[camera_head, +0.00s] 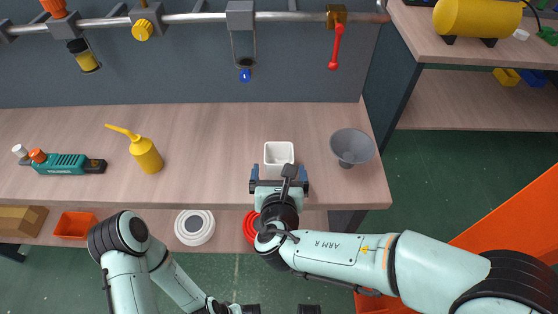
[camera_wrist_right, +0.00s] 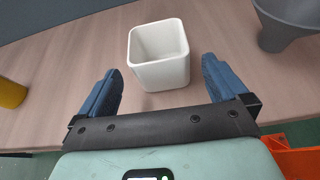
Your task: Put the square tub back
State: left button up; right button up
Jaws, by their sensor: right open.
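The white square tub (camera_head: 279,152) stands upright on the wooden workbench, left of a grey funnel. In the right wrist view the tub (camera_wrist_right: 158,55) is just beyond my fingertips, its open top showing and empty. My right gripper (camera_head: 279,178) is at the bench's front edge, open, with one blue finger on each side in front of the tub. In the wrist view the gripper (camera_wrist_right: 162,82) has nothing between its fingers. My left arm shows at the lower left of the head view; its gripper cannot be made out clearly.
The grey funnel (camera_head: 352,147) stands right of the tub. A yellow oil can (camera_head: 146,155) and a green tool (camera_head: 62,163) are further left. A lower shelf holds an orange bin (camera_head: 75,225) and a white round item (camera_head: 194,227). A rail (camera_head: 190,17) with hanging items runs behind.

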jog(key=v, duration=0.5)
jog(key=shift+s+r, duration=0.1)
jog(key=shift+s, duration=0.25)
